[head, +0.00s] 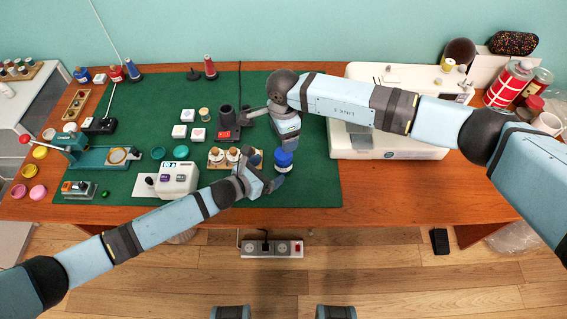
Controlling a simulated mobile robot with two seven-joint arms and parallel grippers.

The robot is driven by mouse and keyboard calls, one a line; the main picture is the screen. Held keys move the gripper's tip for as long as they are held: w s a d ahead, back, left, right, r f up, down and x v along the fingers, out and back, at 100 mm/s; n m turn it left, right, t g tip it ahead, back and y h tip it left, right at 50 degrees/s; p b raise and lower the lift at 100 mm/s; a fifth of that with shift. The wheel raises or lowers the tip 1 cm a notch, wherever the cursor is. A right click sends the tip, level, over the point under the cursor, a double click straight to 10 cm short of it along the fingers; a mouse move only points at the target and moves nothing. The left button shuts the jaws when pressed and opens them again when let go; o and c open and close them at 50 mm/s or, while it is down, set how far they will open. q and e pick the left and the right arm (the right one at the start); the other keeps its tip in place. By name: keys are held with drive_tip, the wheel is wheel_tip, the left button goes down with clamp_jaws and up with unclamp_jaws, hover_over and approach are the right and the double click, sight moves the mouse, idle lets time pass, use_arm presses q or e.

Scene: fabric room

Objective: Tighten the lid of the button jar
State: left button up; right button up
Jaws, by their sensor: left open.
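A small jar with a blue lid (284,157), which looks like the button jar, stands upright near the front of the green mat. Its body is mostly hidden from above. My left gripper (261,178) is open, just left of and in front of the jar; I cannot tell whether it touches it. My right gripper (287,140) is directly behind and above the lid, pointing down at it. Its fingertips are too small and overlapped to show whether they are open or shut, or whether they touch the lid.
A wooden holder (217,158) with spools stands left of the jar. A white sewing machine (390,146) stands to the right. A white box-like device (178,178) and a teal press (97,157) are further left. The mat (312,189) is clear right of the jar.

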sight(277, 166)
use_arm(q)
drive_tip(key=x, duration=0.6)
drive_tip(key=shift+w, duration=0.1)
drive_tip(key=c, duration=1.6)
clamp_jaws()
use_arm(e)
drive_tip(key=shift+a+r+n, duration=0.15)
drive_tip(key=shift+n, duration=0.75)
drive_tip(key=n, duration=0.2)
drive_tip(key=shift+n, duration=0.4)
